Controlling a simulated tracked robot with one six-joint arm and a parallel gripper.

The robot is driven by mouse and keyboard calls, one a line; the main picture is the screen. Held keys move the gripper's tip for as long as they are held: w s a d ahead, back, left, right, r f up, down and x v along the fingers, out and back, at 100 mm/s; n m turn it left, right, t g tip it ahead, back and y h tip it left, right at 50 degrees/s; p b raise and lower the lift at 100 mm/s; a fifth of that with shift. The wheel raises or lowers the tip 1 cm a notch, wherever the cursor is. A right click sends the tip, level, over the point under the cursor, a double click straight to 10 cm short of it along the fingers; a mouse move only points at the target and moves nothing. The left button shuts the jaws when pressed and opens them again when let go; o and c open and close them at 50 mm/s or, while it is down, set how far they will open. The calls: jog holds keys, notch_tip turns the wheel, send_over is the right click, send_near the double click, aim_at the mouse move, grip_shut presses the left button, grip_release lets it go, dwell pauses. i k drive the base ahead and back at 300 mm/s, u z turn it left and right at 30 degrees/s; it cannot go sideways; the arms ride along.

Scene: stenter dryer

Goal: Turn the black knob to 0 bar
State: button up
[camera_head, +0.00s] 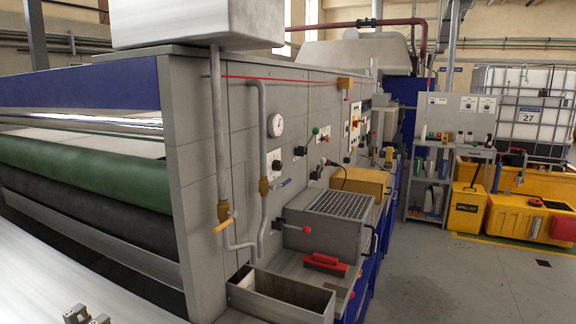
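A small black knob (300,151) sits on the grey side panel of the machine, right of and below a round white pressure gauge (275,125). The gauge's needle and figures are too small to read. Other dark fittings (316,172) show lower right on the same panel, so I cannot be sure which one the task means. What looks like the tip of my gripper (88,319) shows at the bottom left edge, far from the panel and touching no knob. Most of it is cut off by the frame, and its opening is unclear.
Green and black rollers lie left.

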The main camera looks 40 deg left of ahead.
aim_at(276, 166)
jog(key=z, duration=0.05)
jog(key=i, duration=2.8)
jog(key=u, duration=2.45)
